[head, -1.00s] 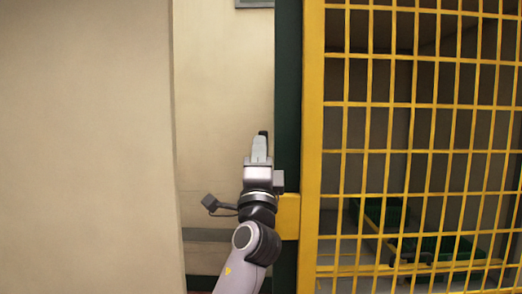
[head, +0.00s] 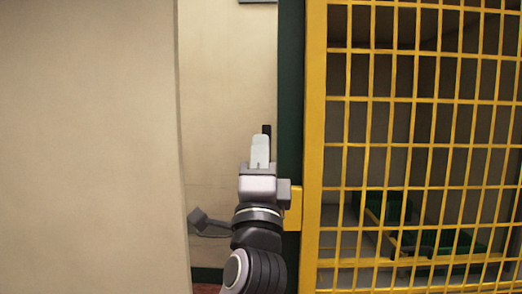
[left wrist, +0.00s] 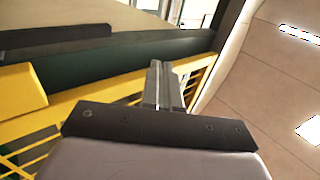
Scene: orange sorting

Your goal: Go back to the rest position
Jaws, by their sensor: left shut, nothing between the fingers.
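My left gripper (head: 262,148) points upward near the middle of the head view, in front of the beige wall and just left of the dark green post. Its fingers are together with nothing between them. In the left wrist view the shut fingers (left wrist: 165,85) stand up at the middle, with the yellow frame and dark green post behind them. I cannot tell whether the gripper touches the post. My right gripper is in neither view.
A yellow mesh fence (head: 420,150) fills the right, beside the dark green post (head: 290,90). Green crates (head: 390,210) show behind the mesh. A near beige wall (head: 85,150) takes up the left. A narrow gap shows between wall and post.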

